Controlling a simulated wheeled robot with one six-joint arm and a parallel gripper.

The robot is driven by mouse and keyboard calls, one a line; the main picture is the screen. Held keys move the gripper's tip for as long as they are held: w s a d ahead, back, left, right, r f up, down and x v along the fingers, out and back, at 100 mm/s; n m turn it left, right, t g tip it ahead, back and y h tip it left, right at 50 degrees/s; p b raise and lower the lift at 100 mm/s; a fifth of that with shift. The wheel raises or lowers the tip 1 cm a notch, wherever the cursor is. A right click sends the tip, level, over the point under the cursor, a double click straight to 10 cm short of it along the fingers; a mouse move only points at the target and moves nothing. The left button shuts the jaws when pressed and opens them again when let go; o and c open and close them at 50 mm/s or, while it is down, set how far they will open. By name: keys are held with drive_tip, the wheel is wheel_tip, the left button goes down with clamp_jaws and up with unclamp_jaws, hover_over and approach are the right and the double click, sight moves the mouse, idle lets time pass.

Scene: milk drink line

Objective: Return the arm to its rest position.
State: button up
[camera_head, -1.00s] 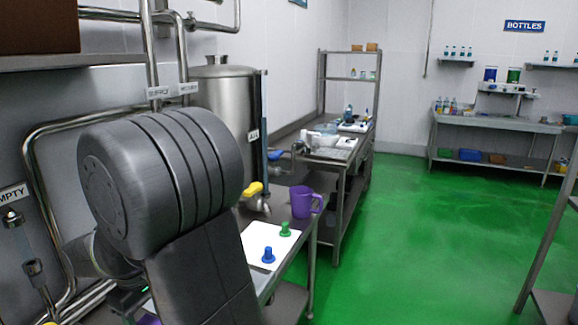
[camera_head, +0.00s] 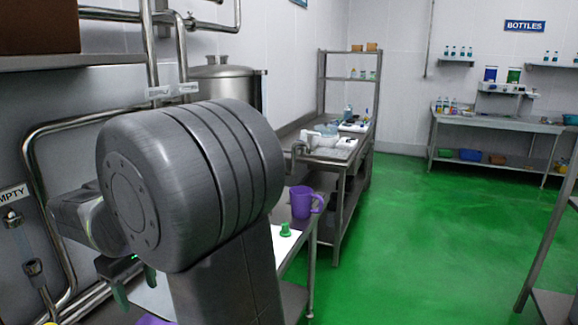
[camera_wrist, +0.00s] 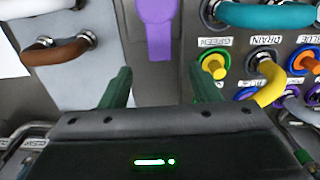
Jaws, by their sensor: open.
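My gripper (camera_wrist: 162,88) is open, with its two green fingers apart in the wrist view. A purple strap-like piece (camera_wrist: 158,28) shows beyond the gap between the fingers; I see no contact with it. In the head view my gripper (camera_head: 134,287) is at the lower left, partly hidden by the picture edge and my arm. My own dark grey arm fills the lower left middle of the head view. It hides part of the bench behind it.
Beyond my arm, a purple mug (camera_head: 301,203) and a green peg (camera_head: 286,229) stand on the near bench. A steel tank (camera_head: 222,82) stands behind. In the wrist view, a panel holds coloured ports, including a yellow hose (camera_wrist: 271,84). Green floor (camera_head: 420,235) is clear on the right.

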sight(153, 318)
wheel_tip(153, 318, down, 9)
drive_tip(key=shift+d+r, duration=0.15)
drive_tip(key=shift+w+m, duration=0.2)
drive_tip(key=shift+m, duration=0.2)
drive_tip(key=shift+w+d+m, duration=0.2)
drive_tip(key=shift+w+m, duration=0.1)
drive_tip(key=shift+m, duration=0.5)
drive_tip(key=shift+r, duration=0.15)
